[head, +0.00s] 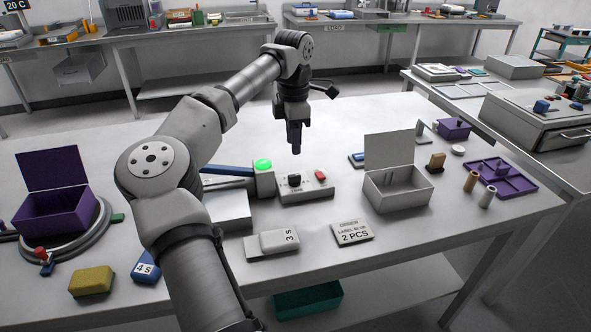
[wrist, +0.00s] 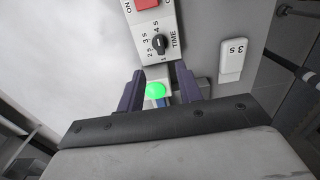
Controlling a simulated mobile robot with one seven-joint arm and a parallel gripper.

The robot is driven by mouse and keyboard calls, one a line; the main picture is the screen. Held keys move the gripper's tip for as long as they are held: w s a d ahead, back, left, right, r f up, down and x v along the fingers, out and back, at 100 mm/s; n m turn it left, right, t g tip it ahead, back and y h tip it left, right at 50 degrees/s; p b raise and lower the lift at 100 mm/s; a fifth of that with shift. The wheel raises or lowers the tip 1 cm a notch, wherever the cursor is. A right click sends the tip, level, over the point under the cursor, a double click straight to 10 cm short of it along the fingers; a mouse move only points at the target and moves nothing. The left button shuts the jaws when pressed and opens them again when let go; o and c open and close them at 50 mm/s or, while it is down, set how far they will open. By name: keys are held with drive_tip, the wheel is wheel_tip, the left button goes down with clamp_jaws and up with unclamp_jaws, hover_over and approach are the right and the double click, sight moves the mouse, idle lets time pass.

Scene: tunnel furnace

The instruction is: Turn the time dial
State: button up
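The time dial is a black knob (head: 294,181) on a pale grey control box (head: 312,192), which also bears a red switch (head: 320,174). In the wrist view the dial (wrist: 159,44) is ringed by second marks and the word TIME. Its exact setting is too small to tell. My gripper (head: 296,149) points down above the box, apart from the dial. In the wrist view my gripper (wrist: 159,70) has its two dark purple fingers spread, with nothing held between them. The dial shows just beyond the fingertips.
A lit green lamp (head: 263,165) stands left of the control box. A "3 S" block (head: 271,244) and a label card (head: 352,233) lie in front. An open grey box (head: 399,191) stands right, an open purple box (head: 55,211) far left.

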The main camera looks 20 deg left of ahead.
sight(295, 175)
wheel_tip(295, 175, down, 10)
drive_tip(key=shift+d+p, duration=0.1)
drive_tip(key=shift+p, duration=0.75)
clamp_jaws()
